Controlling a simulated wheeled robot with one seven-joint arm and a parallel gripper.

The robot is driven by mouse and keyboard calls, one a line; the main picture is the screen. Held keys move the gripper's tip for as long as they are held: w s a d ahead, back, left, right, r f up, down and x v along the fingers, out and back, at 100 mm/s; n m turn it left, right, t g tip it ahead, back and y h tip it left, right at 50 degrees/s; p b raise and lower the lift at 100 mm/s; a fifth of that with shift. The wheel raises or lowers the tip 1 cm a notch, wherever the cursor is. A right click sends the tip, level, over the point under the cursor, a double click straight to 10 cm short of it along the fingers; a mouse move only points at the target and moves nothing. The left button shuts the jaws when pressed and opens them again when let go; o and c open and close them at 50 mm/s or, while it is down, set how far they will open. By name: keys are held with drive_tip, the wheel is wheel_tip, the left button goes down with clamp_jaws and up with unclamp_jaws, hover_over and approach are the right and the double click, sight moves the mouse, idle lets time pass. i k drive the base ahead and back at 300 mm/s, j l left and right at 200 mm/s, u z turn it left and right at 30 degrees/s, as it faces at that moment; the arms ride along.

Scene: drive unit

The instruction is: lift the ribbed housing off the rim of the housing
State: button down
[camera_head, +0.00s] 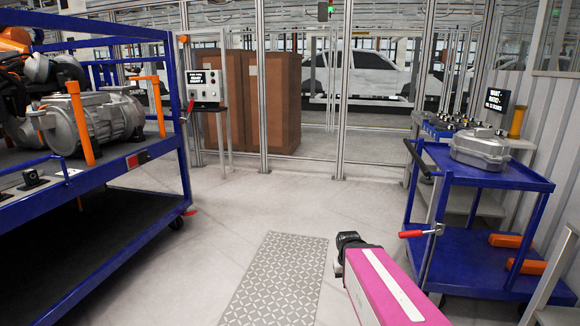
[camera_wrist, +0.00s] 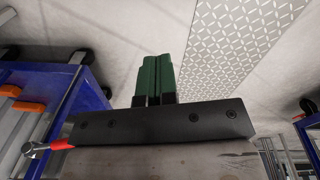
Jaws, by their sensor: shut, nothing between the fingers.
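A grey metal housing with a ribbed-looking lid (camera_head: 481,148) lies on the top shelf of the blue cart at the right; whether it is one part or two stacked cannot be told. A larger grey ribbed housing (camera_head: 91,118) sits among machine parts on the blue rack at the left. My gripper (camera_wrist: 155,80) shows in the wrist view, its green fingers shut together and empty. It points over bare floor, apart from both housings. In the head view my pink arm is low in the middle and the fingers are hidden.
The right cart (camera_head: 487,169) has a red-handled lever and orange parts (camera_head: 515,265) on its lower shelf. The left rack (camera_head: 100,184) has upright orange posts. A patterned floor plate (camera_head: 278,280) lies between them on clear floor. A metal-framed fence stands behind.

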sight(483, 143)
drive_tip(key=z, duration=1.3)
drive_tip(key=i+z, duration=0.25)
drive_tip(key=i, duration=0.35)
